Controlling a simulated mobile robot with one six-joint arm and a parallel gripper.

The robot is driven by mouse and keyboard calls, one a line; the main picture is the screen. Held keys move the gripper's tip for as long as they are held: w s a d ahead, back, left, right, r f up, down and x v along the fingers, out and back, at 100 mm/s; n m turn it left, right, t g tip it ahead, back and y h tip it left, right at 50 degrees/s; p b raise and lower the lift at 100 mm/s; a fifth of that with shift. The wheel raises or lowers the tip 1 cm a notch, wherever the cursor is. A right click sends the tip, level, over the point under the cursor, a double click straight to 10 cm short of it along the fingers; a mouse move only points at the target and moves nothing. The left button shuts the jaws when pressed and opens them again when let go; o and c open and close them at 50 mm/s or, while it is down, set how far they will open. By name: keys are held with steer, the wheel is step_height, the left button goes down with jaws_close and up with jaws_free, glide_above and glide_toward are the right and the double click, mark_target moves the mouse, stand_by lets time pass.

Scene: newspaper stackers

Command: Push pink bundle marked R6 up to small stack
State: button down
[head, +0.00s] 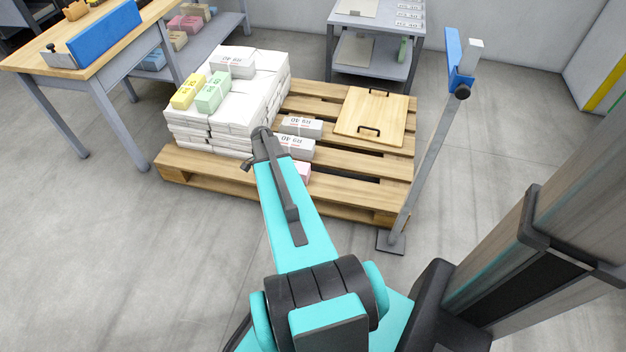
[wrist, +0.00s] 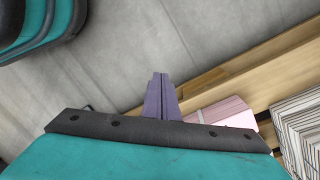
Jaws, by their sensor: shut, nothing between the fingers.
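The pink bundle (head: 303,170) lies low on the pallet near its front edge, partly hidden by my arm in the head view. In the wrist view the pink bundle (wrist: 222,113) shows just right of my gripper (wrist: 161,98); whether they touch I cannot tell. Its R6 mark is not readable. Two white bundles with upside-down print, the nearer one (head: 297,148) and the farther one (head: 302,127), lie behind the pink bundle. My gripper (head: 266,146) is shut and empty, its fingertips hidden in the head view. A layered paper stack (wrist: 300,125) stands right of the pink bundle in the wrist view.
A large white paper stack (head: 230,118) stands left on the wooden pallet (head: 350,200), topped by yellow, green and white bundles. A wooden board with handles (head: 371,115) lies at the right. A post with a blue head (head: 425,155) stands at the right edge.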

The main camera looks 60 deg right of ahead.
steer(key=s+d+m+b, duration=0.4)
steer(key=d+m, duration=0.1)
steer(key=d, duration=0.6)
steer(key=s+d+m+t+h+b, duration=0.1)
steer(key=s+d+m+b, duration=0.2)
steer(key=d, duration=0.8)
steer(key=shift+s+d+r+m+b, duration=0.2)
steer(key=shift+s+r+m+b, duration=0.2)
steer(key=shift+s+m, duration=0.4)
steer(key=shift+w, duration=0.15)
step_height(320, 180, down, 10)
steer(key=b, duration=0.4)
steer(key=shift+f, duration=0.1)
steer(key=w, duration=0.1)
steer(key=w+a+b, duration=0.1)
steer(key=shift+w, duration=0.4)
steer(key=shift+w+a+b, duration=0.15)
steer(key=shift+w+b, duration=0.25)
steer(key=shift+w, duration=0.15)
